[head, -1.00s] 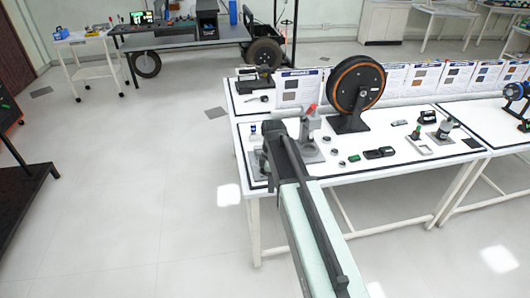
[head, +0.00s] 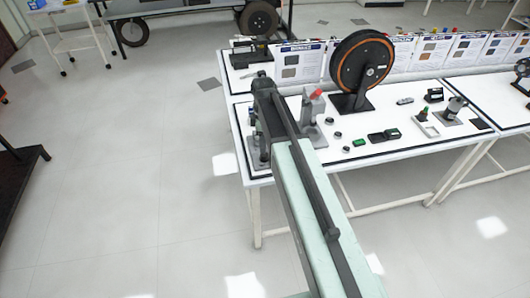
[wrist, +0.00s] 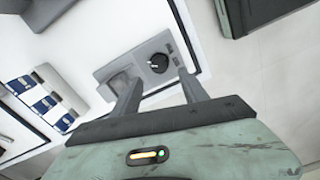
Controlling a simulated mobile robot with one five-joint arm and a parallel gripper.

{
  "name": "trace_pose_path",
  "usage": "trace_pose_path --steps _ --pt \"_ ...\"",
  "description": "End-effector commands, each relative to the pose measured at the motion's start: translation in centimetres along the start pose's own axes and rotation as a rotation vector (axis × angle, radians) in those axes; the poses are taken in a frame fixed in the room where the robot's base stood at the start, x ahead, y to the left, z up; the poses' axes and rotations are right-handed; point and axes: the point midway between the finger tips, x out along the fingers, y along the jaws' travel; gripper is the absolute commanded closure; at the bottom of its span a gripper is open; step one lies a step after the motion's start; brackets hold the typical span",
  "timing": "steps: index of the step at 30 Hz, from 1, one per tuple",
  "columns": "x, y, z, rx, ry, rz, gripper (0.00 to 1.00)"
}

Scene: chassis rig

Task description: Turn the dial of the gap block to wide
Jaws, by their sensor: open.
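The gap block is a grey plate in the wrist view (wrist: 122,72), lying on the white table. Its dial is a round black knob (wrist: 158,62) with a small light mark; I cannot read its setting. My gripper (wrist: 157,82) is open and empty, its two grey fingers apart. The dial shows between and just beyond the fingertips, and I see no contact. In the head view a grey block (head: 253,150), probably the same one, stands at the table's left front edge, partly hidden by my arm. My fingertips are hidden there.
A red-topped grey stand (head: 312,105) is right of my arm. A large black and orange wheel (head: 361,65) stands behind it. The floor left of the table is clear.

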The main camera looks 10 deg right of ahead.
Motion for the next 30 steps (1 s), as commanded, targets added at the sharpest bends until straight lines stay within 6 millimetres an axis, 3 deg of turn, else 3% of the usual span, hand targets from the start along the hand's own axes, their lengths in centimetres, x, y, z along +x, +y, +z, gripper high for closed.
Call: trace_pose_path --steps 1,10,14,21,23,27,30 --pt "1.2 0.0 0.1 0.002 0.0 0.0 0.48" --pt "6.3 0.1 0.4 0.007 0.0 0.0 0.48" --pt "7.2 0.1 0.5 0.007 0.0 0.0 0.48" --pt "6.9 0.1 0.5 0.008 0.0 0.0 0.48" --pt "6.9 0.1 0.5 0.008 0.0 0.0 0.62" --pt "6.9 0.1 0.5 0.008 0.0 0.0 1.0" --pt "6.9 0.2 0.5 0.009 0.0 0.0 1.0"
